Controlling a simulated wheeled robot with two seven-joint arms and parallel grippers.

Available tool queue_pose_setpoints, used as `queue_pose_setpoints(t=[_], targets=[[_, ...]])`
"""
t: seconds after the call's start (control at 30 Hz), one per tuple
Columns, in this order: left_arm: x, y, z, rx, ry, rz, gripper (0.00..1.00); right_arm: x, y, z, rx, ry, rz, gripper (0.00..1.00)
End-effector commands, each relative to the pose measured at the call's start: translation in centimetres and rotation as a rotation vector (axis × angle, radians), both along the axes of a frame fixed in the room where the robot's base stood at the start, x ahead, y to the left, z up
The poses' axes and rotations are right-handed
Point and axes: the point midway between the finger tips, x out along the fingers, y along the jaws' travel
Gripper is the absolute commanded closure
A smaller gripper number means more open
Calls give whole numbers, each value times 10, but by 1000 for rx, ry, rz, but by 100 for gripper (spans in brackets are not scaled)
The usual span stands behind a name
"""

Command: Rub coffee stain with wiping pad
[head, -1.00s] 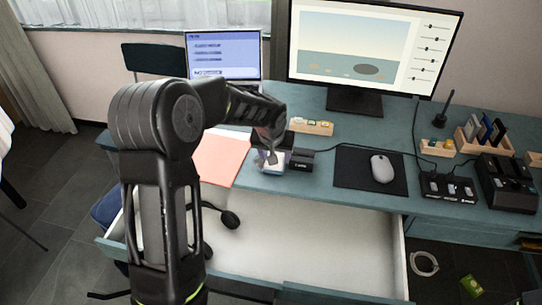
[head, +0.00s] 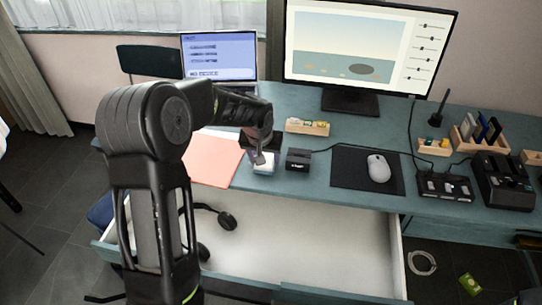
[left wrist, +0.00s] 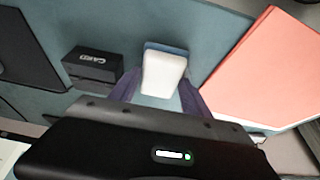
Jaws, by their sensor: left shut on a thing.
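The wiping pad is a small white block with a blue layer (left wrist: 163,73). In the head view it shows as a white piece (head: 264,168) low at the desk, by the open drawer's back edge. My left gripper (head: 261,156) is shut on the pad, its fingers on either side of it in the left wrist view (left wrist: 160,92). The pad is at or just above the desk top; I cannot tell if it touches. No coffee stain can be made out; the pad and gripper may hide it. My right gripper is not in view.
A black card box (head: 298,159) stands just right of the pad. A salmon folder (head: 213,160) lies to the left. A laptop (head: 219,56), a monitor (head: 366,45) and a mouse (head: 379,168) on a black mat are on the desk. The drawer (head: 300,240) is open in front.

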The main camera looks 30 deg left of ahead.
Motion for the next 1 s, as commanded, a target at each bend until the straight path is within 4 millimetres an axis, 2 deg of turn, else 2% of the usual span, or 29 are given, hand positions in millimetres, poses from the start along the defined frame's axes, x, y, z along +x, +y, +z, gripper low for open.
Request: queue_pose_setpoints(t=[0.2, 0.63, 1.0], targets=[[-4, 15, 2, 0, -2, 1, 77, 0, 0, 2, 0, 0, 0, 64], [-6, 19, 2, 1, -3, 2, 77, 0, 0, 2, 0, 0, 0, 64], [-16, 48, -1, 2, -3, 4, 77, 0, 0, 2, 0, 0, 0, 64]])
